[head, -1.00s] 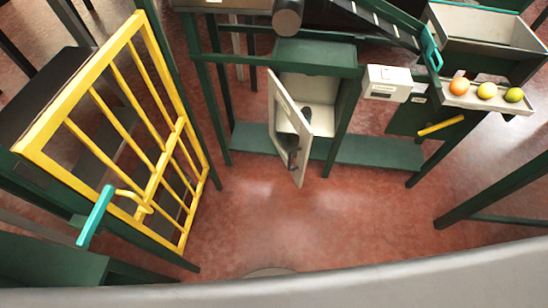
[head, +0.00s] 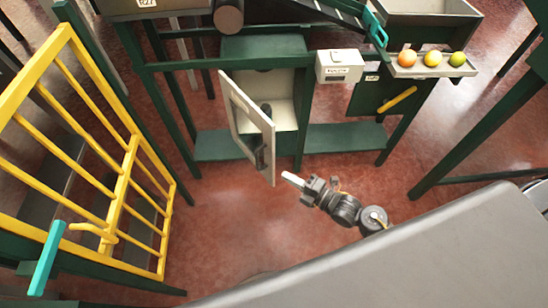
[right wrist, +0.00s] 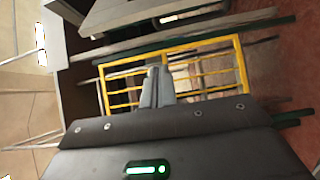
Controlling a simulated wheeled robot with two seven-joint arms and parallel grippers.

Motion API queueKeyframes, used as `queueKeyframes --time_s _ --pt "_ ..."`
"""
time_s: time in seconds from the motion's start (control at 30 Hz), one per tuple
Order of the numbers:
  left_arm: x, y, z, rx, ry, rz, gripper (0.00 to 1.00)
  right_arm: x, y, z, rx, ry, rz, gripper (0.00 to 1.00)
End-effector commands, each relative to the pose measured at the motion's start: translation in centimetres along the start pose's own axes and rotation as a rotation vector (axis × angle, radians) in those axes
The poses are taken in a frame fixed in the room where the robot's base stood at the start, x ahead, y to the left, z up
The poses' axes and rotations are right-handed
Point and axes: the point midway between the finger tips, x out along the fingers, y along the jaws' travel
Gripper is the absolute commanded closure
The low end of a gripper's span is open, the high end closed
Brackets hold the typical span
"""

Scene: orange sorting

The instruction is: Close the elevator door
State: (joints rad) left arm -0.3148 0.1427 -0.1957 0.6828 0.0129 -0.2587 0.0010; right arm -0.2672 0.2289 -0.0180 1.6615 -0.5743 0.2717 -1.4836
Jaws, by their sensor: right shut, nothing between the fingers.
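A yellow barred door (head: 128,185) stands at the left of the head view, with a teal handle (head: 46,258) near its lower left. The yellow bars also show beyond my fingers in the right wrist view (right wrist: 207,45). A white cabinet door (head: 250,125) hangs ajar on a green-framed cabinet (head: 262,48) at the centre. My right gripper (head: 291,179) is shut and empty, over the floor just right of the white door's lower end in the picture; I cannot tell whether they touch. Its shut fingers show in the right wrist view (right wrist: 156,88). My left gripper is not in view.
A tray (head: 425,71) holding an orange and two yellow-green fruits stands at the upper right. A white box (head: 339,66) is beside the cabinet top, with a yellow bar (head: 399,100) to its lower right. Red floor (head: 225,235) lies open between the yellow door and cabinet.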

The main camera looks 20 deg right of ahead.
Motion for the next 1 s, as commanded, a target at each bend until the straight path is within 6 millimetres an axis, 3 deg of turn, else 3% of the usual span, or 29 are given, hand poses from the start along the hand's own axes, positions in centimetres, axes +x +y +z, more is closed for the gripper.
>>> queueKeyframes --time_s 0.27,0.73,0.8,1.0 --pt "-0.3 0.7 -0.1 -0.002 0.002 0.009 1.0 1.4 0.3 0.1 -0.008 0.0 0.006 1.0" --pt "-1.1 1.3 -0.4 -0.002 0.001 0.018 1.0 10.5 0.3 0.1 -0.004 0.0 0.004 1.0" --pt "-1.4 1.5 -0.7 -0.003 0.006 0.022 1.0 9.6 0.3 1.6 -0.008 -0.002 0.0 1.0" --pt "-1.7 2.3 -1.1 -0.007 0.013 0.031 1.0 8.9 0.2 3.3 -0.006 -0.001 0.001 1.0"
